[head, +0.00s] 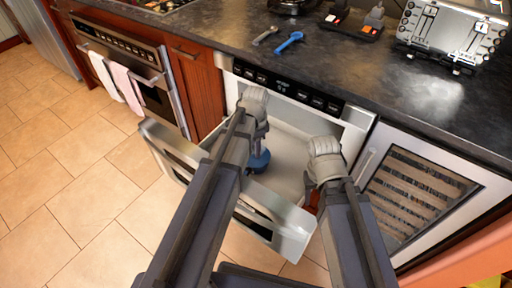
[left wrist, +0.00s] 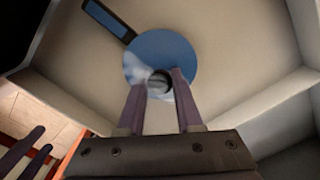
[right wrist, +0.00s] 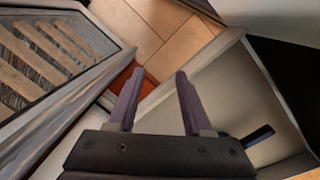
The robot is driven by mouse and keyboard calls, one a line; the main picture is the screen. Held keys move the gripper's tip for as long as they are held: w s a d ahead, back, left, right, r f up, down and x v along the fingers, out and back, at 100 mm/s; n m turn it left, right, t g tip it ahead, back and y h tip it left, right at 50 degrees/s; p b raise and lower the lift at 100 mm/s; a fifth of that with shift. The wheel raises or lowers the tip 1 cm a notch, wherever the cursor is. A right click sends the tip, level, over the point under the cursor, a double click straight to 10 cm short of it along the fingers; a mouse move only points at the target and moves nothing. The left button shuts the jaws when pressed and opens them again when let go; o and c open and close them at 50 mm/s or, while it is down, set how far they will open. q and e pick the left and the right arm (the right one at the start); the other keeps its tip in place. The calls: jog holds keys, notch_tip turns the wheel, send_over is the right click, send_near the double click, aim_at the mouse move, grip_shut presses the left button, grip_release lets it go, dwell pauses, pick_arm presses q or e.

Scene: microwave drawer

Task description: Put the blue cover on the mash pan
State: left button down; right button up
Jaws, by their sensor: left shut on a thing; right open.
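The blue cover (head: 259,161) is a round disc low in the open drawer (head: 292,219). In the left wrist view its glossy blue face (left wrist: 160,50) has a dark knob in the middle. My left gripper (left wrist: 159,82) is shut on that knob. A dark handle with a blue inlay (left wrist: 108,19) sticks out from beside the cover, probably the mash pan's; it also shows in the right wrist view (right wrist: 258,135). The pan's body is hidden, so I cannot tell whether the cover touches it. My right gripper (right wrist: 157,85) is open and empty near the drawer's right side.
The drawer's walls surround the cover. A wine cooler (head: 412,195) stands right of the drawer, an oven (head: 140,75) to the left. The dark counter (head: 345,70) above bears a blue wrench (head: 289,41) and a toaster (head: 452,30).

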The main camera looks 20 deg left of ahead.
pick_arm(q)
jog(key=shift+f+b, duration=0.35)
jog(key=shift+b, duration=0.05)
dwell(0.9)
grip_release()
dwell(0.8)
jog(key=shift+r, duration=0.1)
jog(key=shift+r+p, duration=3.5)
jog(key=shift+p, duration=0.1)
jog(key=shift+f, duration=0.1)
